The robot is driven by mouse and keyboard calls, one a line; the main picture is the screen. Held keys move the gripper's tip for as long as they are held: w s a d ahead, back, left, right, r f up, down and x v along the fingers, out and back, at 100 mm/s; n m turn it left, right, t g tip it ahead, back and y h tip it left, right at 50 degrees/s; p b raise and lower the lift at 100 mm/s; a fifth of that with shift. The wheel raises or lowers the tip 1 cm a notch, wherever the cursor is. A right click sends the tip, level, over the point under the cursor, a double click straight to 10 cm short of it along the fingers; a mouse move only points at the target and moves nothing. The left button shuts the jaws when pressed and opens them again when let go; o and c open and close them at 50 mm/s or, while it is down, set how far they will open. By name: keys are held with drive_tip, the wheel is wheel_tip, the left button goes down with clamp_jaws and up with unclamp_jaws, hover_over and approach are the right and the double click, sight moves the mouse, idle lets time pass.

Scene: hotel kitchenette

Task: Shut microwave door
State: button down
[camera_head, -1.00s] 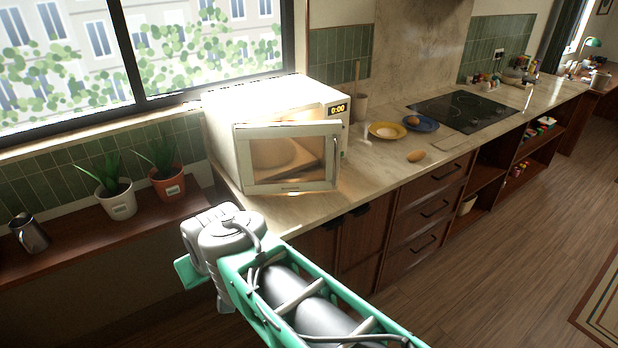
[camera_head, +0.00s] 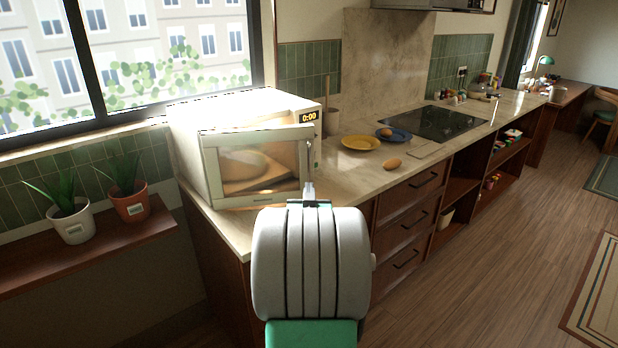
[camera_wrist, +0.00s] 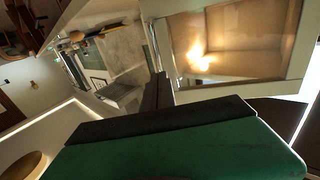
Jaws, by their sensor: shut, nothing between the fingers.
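The white microwave (camera_head: 250,105) stands on the counter under the window, its cavity lit. Its door (camera_head: 210,165), a pale frame around a glass pane, stands partly open, swung out from the body towards me. The door handle is on its right side, near my gripper. My gripper (camera_head: 309,190) is shut and empty, at the lower right corner of the door; I cannot tell whether it touches. In the wrist view, the dark fingers (camera_wrist: 157,92) are together beside the door's frame (camera_wrist: 235,88), with the glowing interior behind the glass.
A yellow plate (camera_head: 361,143), a blue plate (camera_head: 400,135) and a brown egg-shaped item (camera_head: 392,164) lie on the counter right of the microwave. A cooktop (camera_head: 435,123) is beyond. Two potted plants stand on a low shelf (camera_head: 95,240) at left. Open floor lies at right.

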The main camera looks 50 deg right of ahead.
sight(309, 173)
drive_tip(key=p+x, duration=0.1)
drive_tip(key=x, duration=0.5)
drive_tip(key=shift+w+d, duration=0.25)
